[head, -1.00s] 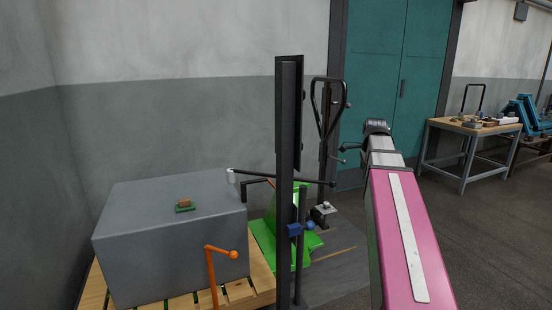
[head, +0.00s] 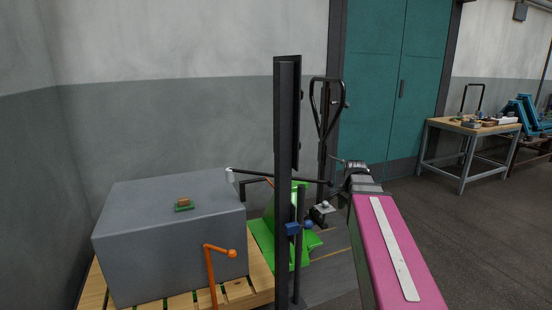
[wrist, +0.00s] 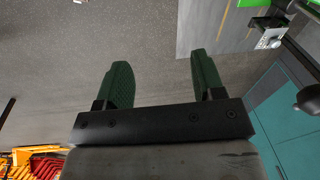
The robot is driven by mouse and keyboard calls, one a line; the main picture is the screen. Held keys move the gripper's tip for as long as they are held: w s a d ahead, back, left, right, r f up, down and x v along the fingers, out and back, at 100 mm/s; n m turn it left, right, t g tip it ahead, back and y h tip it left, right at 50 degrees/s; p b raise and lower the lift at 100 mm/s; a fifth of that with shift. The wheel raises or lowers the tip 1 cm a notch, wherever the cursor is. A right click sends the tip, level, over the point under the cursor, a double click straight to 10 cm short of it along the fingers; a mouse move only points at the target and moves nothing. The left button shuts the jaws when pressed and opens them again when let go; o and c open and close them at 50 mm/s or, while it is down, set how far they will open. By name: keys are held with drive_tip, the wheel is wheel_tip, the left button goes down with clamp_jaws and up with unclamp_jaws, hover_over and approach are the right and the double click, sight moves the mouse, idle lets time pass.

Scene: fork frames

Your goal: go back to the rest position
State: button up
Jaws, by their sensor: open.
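My gripper (wrist: 158,82) shows in the wrist view as two dark green padded fingers, set wide apart with nothing between them. In the head view my pink arm reaches forward at the lower right. Its dark wrist end is near the green machine, and the fingers are hidden there.
A grey box (head: 160,245) stands on a wooden pallet (head: 237,292) at the left, with an orange crank (head: 212,270) before it. A black post (head: 284,180) and green machine (head: 262,240) stand mid-view. A workbench (head: 440,126) is at right. Floor at right is clear.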

drive_tip(key=s+a+f+n, duration=0.4)
drive_tip(key=s+f+n, duration=0.1)
drive_tip(key=f, duration=0.4)
drive_tip(key=s+a+f+n+g, duration=0.1)
drive_tip(key=s+a+f+n, duration=0.3)
drive_tip(key=f, duration=0.6)
drive_tip(key=s+n, duration=0.2)
drive_tip(key=n, duration=0.1)
drive_tip(key=shift+s+a+f, duration=0.3)
drive_tip(key=shift+a, duration=0.1)
